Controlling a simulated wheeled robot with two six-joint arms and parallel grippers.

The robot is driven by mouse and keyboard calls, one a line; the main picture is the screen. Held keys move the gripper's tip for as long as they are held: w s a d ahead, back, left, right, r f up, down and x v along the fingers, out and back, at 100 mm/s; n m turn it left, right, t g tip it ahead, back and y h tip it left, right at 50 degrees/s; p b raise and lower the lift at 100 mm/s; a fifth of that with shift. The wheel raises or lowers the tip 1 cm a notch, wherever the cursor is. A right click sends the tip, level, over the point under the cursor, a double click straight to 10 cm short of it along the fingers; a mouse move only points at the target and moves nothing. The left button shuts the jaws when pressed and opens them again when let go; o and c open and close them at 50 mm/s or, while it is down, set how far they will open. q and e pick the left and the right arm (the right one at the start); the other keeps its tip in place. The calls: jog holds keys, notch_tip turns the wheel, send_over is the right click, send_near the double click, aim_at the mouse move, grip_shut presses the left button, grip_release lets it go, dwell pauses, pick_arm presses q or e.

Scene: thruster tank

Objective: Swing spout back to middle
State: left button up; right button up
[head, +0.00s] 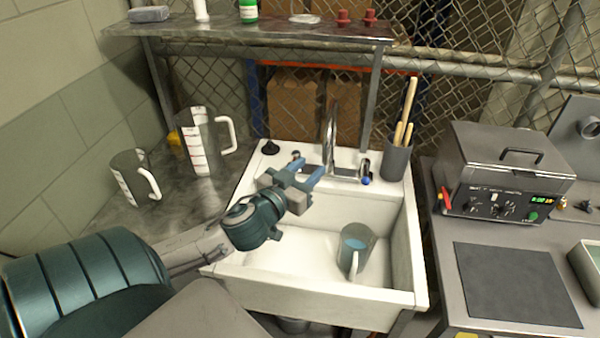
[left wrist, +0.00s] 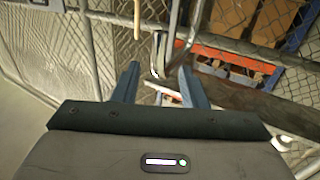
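The chrome spout (head: 331,135) rises at the back of the white sink (head: 330,292), between two taps. My left gripper (head: 308,168) is open and empty over the back left of the basin, fingers pointing toward the spout. In the left wrist view, the spout (left wrist: 158,58) appears beyond and between the two open fingers (left wrist: 160,82). I see no contact, and the exact gap is hard to judge. A clear jug with bluish liquid (head: 355,243) stands in the basin, right of my gripper. My right gripper is not in view.
Two measuring jugs (head: 197,150) (head: 127,180) stand on the left counter. A grey holder with wooden sticks (head: 396,161) stands at the sink's back right corner. A metal shelf (head: 260,32) runs above. A control box (head: 500,175) and dark mat (head: 515,283) are at right.

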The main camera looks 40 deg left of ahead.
pick_arm(q)
jog(key=s, duration=0.2)
jog(key=shift+s+d, duration=0.2)
jog(key=shift+s, duration=0.15)
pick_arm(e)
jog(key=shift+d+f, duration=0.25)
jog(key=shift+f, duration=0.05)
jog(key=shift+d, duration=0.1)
